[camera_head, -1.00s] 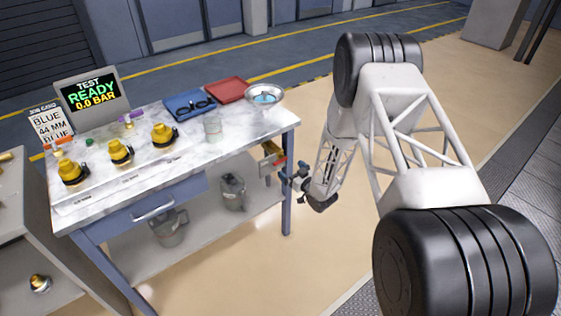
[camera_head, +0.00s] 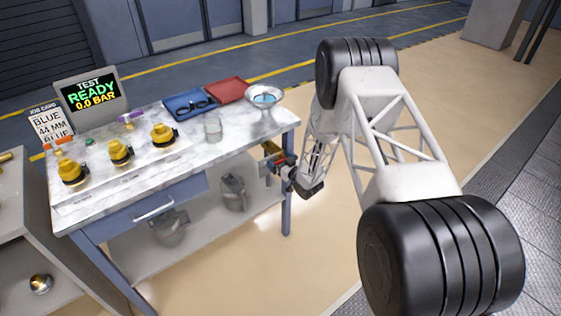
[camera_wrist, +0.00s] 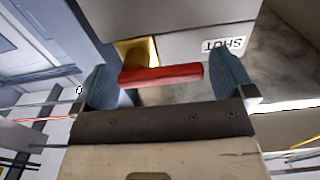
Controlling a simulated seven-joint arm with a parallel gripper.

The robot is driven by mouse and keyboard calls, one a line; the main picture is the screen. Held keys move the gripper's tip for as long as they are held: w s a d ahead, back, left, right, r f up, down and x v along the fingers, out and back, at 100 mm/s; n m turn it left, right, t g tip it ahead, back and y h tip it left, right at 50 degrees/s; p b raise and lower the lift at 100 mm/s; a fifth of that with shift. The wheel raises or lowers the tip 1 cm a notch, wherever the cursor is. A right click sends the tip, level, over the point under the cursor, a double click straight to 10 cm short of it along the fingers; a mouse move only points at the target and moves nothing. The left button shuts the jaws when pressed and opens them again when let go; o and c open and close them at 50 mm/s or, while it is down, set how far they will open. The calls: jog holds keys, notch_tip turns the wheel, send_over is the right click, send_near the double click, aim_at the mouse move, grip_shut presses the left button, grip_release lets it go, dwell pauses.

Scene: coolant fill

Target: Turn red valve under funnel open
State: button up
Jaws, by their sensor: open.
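The red valve handle (camera_wrist: 160,76) is a short red bar on a yellow brass body (camera_wrist: 137,52), below the bench top. In the head view the yellow valve body (camera_head: 271,148) shows under the funnel (camera_head: 264,96), at the bench's right end. My gripper (camera_wrist: 163,66) is open, with one blue-grey finger beyond each end of the red bar. I see a gap at the left finger; whether the right finger touches the bar I cannot tell. The gripper (camera_head: 277,165) partly hides the handle in the head view. A label reading "SHUT" (camera_wrist: 223,45) is beside the handle.
The bench leg (camera_head: 287,205) stands close below my gripper. A clear cup (camera_head: 213,128), a blue tray (camera_head: 188,104) and a red tray (camera_head: 225,89) are on the marble top. Grey jugs (camera_head: 233,191) stand on the lower shelf.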

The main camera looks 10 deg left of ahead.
jog(key=shift+c, duration=0.3)
jog(key=c, duration=0.8)
jog(key=shift+o, duration=0.2)
